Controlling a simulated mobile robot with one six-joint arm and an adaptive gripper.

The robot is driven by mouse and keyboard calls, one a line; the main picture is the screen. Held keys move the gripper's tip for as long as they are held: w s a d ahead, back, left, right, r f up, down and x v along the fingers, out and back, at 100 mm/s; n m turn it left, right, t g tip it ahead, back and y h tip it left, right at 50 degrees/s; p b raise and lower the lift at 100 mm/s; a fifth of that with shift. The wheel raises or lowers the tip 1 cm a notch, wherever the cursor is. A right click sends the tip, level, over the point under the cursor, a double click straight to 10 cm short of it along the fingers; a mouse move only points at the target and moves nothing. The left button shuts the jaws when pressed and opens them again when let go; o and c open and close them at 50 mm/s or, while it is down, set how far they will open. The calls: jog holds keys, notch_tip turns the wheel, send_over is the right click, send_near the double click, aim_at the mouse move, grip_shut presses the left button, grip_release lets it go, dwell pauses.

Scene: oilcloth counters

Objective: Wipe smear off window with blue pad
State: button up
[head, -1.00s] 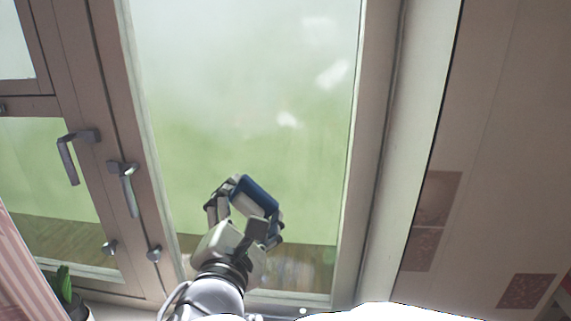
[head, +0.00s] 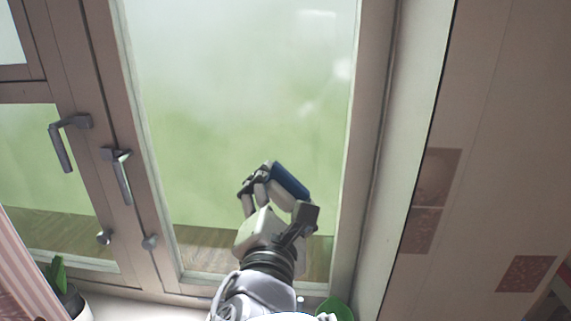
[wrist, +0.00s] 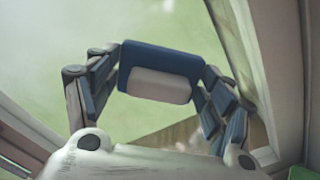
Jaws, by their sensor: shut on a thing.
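The window pane (head: 200,110) is hazy, with green and a wooden strip seen through it. Faint whitish smear patches (head: 342,68) show on its upper right part, and pale spots also show in the wrist view (wrist: 97,51). My gripper (head: 286,190) is shut on the blue pad (head: 291,181), holding it by its two ends. In the wrist view the blue pad (wrist: 160,57) has a pale block on its near side. The pad is below the smear patches in the head view. I cannot tell whether it touches the glass.
Two window handles (head: 122,175) and round knobs (head: 150,242) are on the frame to the left. A potted plant (head: 57,272) stands at lower left on the white sill (head: 140,310). A green round object (head: 338,308) is at the bottom, right of my arm. A tiled wall (head: 500,150) is at right.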

jog(key=shift+s+a, duration=0.2)
jog(key=shift+s, duration=2.75)
